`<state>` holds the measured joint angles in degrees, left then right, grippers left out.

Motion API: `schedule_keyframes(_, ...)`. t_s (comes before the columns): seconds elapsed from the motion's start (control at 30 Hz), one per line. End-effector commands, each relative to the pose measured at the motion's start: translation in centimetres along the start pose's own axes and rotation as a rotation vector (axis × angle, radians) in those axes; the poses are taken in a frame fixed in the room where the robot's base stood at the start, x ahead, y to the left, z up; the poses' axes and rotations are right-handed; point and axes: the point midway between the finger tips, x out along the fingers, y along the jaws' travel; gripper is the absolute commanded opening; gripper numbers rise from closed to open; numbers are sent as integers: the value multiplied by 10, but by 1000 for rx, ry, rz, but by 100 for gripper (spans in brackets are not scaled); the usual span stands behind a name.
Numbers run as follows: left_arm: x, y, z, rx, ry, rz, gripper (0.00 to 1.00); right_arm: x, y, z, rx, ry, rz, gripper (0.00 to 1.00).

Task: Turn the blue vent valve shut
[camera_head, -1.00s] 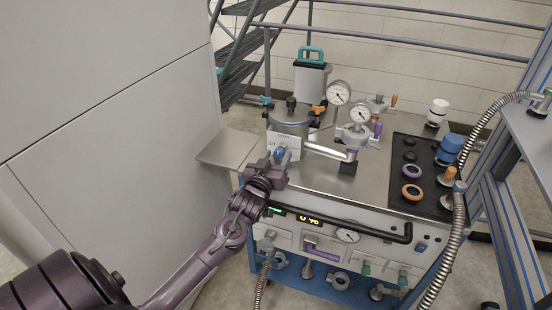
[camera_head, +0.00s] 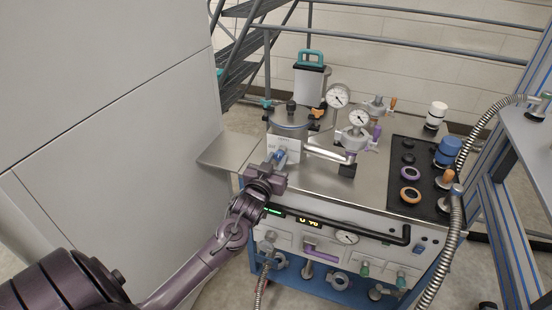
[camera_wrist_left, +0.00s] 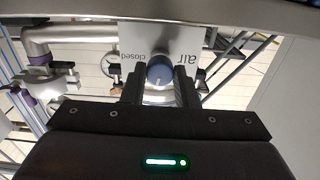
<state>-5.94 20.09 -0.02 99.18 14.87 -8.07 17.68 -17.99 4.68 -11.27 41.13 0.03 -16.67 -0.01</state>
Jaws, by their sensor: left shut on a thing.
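The blue vent valve knob (camera_wrist_left: 159,72) sits in front of a white label plate (camera_wrist_left: 140,45) in the left wrist view. The plate reads "air" and "closed", upside down there. My left gripper (camera_wrist_left: 160,90) is shut on the knob, one finger on each side. In the head view the left gripper (camera_head: 274,166) reaches the plate (camera_head: 284,148) at the front left of the steel bench top, and the blue knob (camera_head: 280,156) shows only in part between the fingers. My right gripper is not in view.
A steel pot (camera_head: 289,118) stands behind the plate. A pipe (camera_head: 325,152) and dial gauges (camera_head: 339,95) are to its right. A black panel (camera_head: 425,175) with knobs lies at the right. A black handle bar (camera_head: 350,226) crosses the front. A grey wall (camera_head: 110,90) is at the left.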

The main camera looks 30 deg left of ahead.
Motion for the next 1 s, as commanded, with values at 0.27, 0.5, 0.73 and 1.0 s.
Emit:
schedule_keyframes(0.27, 0, 0, -4, 260, -1, 0, 4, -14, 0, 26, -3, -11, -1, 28)
schedule_keyframes(0.5, 0, 0, -3, 489, -1, 1, 4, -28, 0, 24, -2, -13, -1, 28)
schedule_keyframes(0.73, 0, 0, -4, 708, 1, 1, 4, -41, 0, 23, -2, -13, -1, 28)
schedule_keyframes(1.0, 0, 0, -3, 963, 1, 1, 4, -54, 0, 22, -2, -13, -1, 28)
